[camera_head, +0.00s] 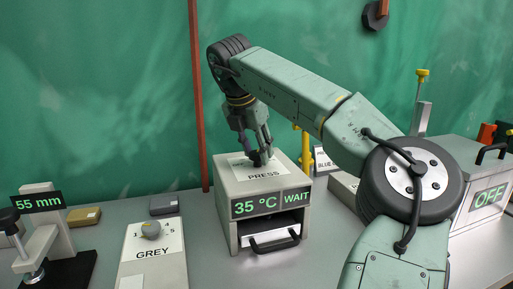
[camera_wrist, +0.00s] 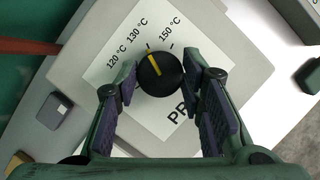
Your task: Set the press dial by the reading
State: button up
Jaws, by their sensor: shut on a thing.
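The press (camera_head: 270,190) is a light grey box on the table, with a display reading 35 °C and WAIT and a handled drawer below. Its dial (camera_wrist: 160,73) is a black round knob with a yellow pointer line, on a white plate (camera_wrist: 181,125) marked 120 °C, 130 °C and 150 °C. In the head view my gripper (camera_head: 259,156) hides most of the dial. A gauge display (camera_head: 38,203) at left reads 55 mm.
A GREY box with a numbered knob (camera_head: 151,229) stands left of the press. Small blocks (camera_head: 84,217) lie behind it. A box reading OFF (camera_head: 486,197) stands at right. A yellow post (camera_head: 305,150) and a BLUE-labelled sign (camera_head: 325,161) stand close behind the press.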

jog(key=shift+m, duration=0.5)
jog(key=o, duration=1.1)
jog(key=v, duration=0.7)
jog(key=shift+a+r, duration=0.2)
jog(key=shift+r, duration=0.1)
